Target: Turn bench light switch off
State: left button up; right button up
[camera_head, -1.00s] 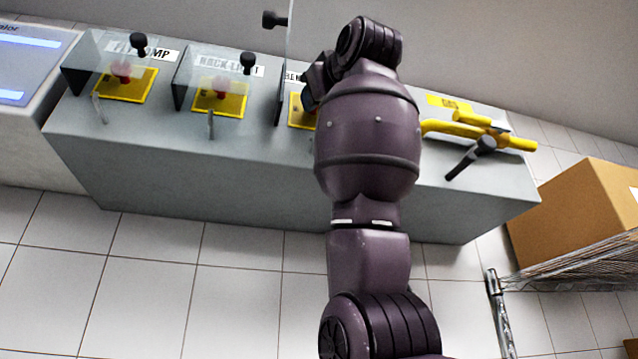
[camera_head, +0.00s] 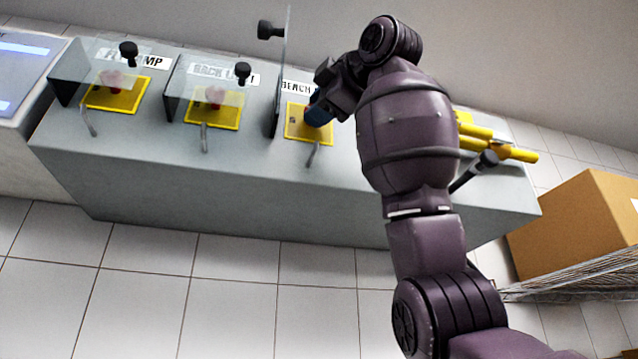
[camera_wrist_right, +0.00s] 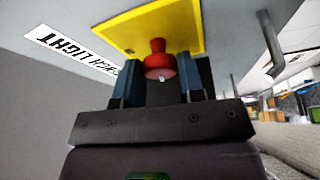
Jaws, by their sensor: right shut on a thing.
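The bench light switch is a red knob (camera_wrist_right: 158,62) on a yellow plate (camera_head: 296,124), which also shows in the wrist view (camera_wrist_right: 120,22). The white label (camera_head: 298,88) behind it is partly hidden; in the wrist view it reads LIGHT upside down (camera_wrist_right: 70,50). The clear cover (camera_head: 285,60) of this switch stands raised, with its black knob (camera_head: 270,30) at the left. My right gripper (camera_head: 318,115) is at the plate. Its blue fingers (camera_wrist_right: 160,85) are shut on the red knob, one on each side. My left gripper is not in view.
Two more switches with lowered clear covers (camera_head: 108,70) (camera_head: 205,80) stand to the left on the grey bench (camera_head: 250,185). A yellow pipe with a black-handled valve (camera_head: 487,158) lies to the right, partly behind my arm. A cardboard box (camera_head: 580,220) stands at the right.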

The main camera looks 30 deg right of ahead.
pick_arm(q)
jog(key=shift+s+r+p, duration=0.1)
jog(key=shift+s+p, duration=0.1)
jog(key=shift+p, duration=0.1)
pick_arm(e)
jog(key=shift+n+g, duration=0.4)
jog(key=shift+n, duration=0.7)
jog(key=o, duration=0.9)
jog(key=shift+s, duration=0.1)
pick_arm(q)
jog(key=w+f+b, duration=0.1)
jog(key=b, duration=0.1)
jog(key=shift+b, duration=0.3)
pick_arm(e)
jog(key=s, duration=0.3)
jog(key=s+d, duration=0.1)
jog(key=s, duration=0.6)
jog(key=shift+s+d+r, duration=0.1)
jog(key=shift+s+d, duration=0.15)
jog(key=shift+s, duration=0.1)
